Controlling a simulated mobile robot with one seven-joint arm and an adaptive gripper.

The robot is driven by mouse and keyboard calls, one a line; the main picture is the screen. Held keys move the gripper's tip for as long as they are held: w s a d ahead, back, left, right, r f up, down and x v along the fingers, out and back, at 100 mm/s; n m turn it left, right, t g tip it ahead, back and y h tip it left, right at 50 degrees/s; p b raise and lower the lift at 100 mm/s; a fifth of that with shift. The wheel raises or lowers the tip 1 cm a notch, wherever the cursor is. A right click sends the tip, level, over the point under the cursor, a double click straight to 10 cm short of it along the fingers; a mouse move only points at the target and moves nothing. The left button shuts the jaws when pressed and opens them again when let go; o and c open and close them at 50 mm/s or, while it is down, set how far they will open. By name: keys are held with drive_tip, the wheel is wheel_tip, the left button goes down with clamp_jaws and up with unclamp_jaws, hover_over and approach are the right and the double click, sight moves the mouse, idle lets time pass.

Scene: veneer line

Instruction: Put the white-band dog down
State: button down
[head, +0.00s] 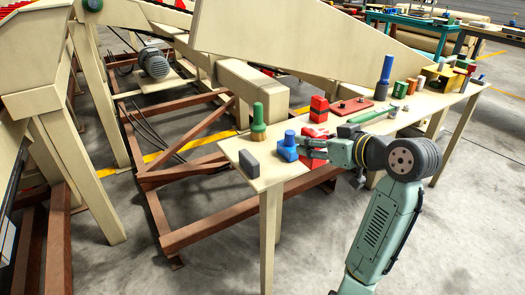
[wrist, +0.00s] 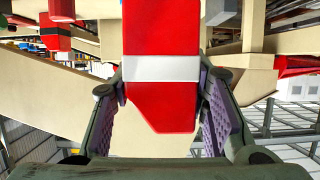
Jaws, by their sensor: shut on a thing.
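The white-band dog (wrist: 160,100) is a red block with a white stripe across it and a tapered end. In the wrist view it sits between the two finger pads of my gripper (wrist: 165,112), which is shut on it. In the head view my gripper (head: 306,148) is at the near left part of the bench (head: 238,147), close to the blue piece (head: 288,147). A red part (head: 313,133) shows by the fingers. I cannot tell whether the held dog touches the bench top.
A green cylinder piece (head: 258,122) and a dark grey block (head: 249,164) stand at the bench's left end. A red block (head: 318,108), a red plate (head: 350,107) and a tall blue cylinder (head: 383,78) stand farther along. A large beige panel (head: 290,40) rises behind the bench.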

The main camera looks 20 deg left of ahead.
drive_tip(key=w+a+f+p, duration=0.1)
drive_tip(key=a, duration=0.3)
drive_tip(key=w+a+f+p, duration=0.1)
drive_tip(key=w+a+f, duration=0.1)
drive_tip(key=a, duration=0.3)
drive_tip(key=w+a+f+p, duration=0.1)
drive_tip(key=a, duration=0.3)
drive_tip(key=shift+w+a+f+p, duration=0.25)
drive_tip(key=shift+a+f+p, duration=0.1)
drive_tip(key=shift+f, duration=0.15)
drive_tip(key=shift+f+b, duration=0.4)
drive_tip(key=shift+f, duration=0.1)
drive_tip(key=c, duration=0.9)
unclamp_jaws()
drive_tip(key=shift+c, duration=0.2)
